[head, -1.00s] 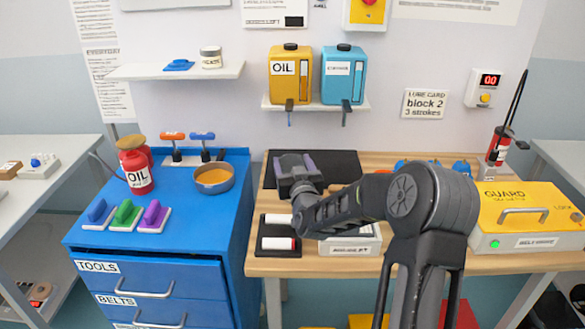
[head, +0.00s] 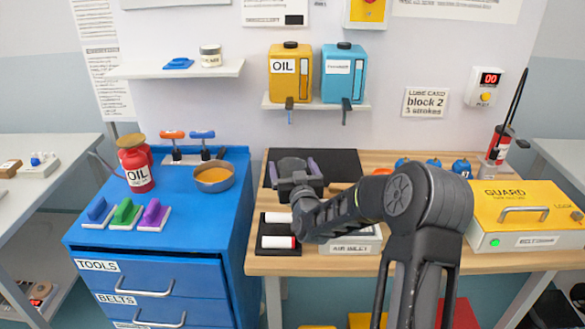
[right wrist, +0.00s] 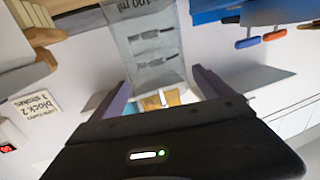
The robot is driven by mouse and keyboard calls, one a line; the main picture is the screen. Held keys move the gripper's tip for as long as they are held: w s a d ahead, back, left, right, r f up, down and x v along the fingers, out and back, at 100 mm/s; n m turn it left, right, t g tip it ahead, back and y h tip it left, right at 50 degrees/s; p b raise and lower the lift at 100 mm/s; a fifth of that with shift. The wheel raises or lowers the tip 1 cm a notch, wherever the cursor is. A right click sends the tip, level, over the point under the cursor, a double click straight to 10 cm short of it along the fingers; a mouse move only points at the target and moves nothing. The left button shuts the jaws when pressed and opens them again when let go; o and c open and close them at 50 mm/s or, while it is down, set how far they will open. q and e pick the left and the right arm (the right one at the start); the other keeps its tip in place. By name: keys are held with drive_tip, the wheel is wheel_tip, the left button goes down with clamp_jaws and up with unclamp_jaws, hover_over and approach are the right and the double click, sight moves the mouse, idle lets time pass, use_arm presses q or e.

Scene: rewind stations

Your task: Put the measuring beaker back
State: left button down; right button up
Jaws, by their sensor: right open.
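The measuring beaker (right wrist: 155,45) shows in the right wrist view as a clear, greyish body with dark marks and "100 ml" lettering. It lies ahead of my right gripper (right wrist: 160,78), between the lines of its two purple fingers. The fingers are spread, with a visible gap on each side of the beaker. In the head view my right gripper (head: 294,168) is over the dark mat at the back left of the wooden bench. I cannot make out the beaker there; the gripper may hide it. My left gripper is not in view.
The dark mat (head: 345,163) lies on the wooden bench (head: 375,158). A shelf with a yellow oil can (head: 290,82) and a blue can (head: 343,85) hangs above. The blue cabinet (head: 215,225) stands left; the yellow guard box (head: 525,205) is at the right.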

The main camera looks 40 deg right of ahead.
drive_tip(key=shift+r, duration=0.15)
drive_tip(key=shift+s+a, duration=0.1)
drive_tip(key=shift+s, duration=0.1)
drive_tip(key=b+v, duration=0.2)
drive_tip(key=v, duration=0.9)
drive_tip(key=shift+s+a, duration=0.2)
drive_tip(key=shift+s, duration=0.05)
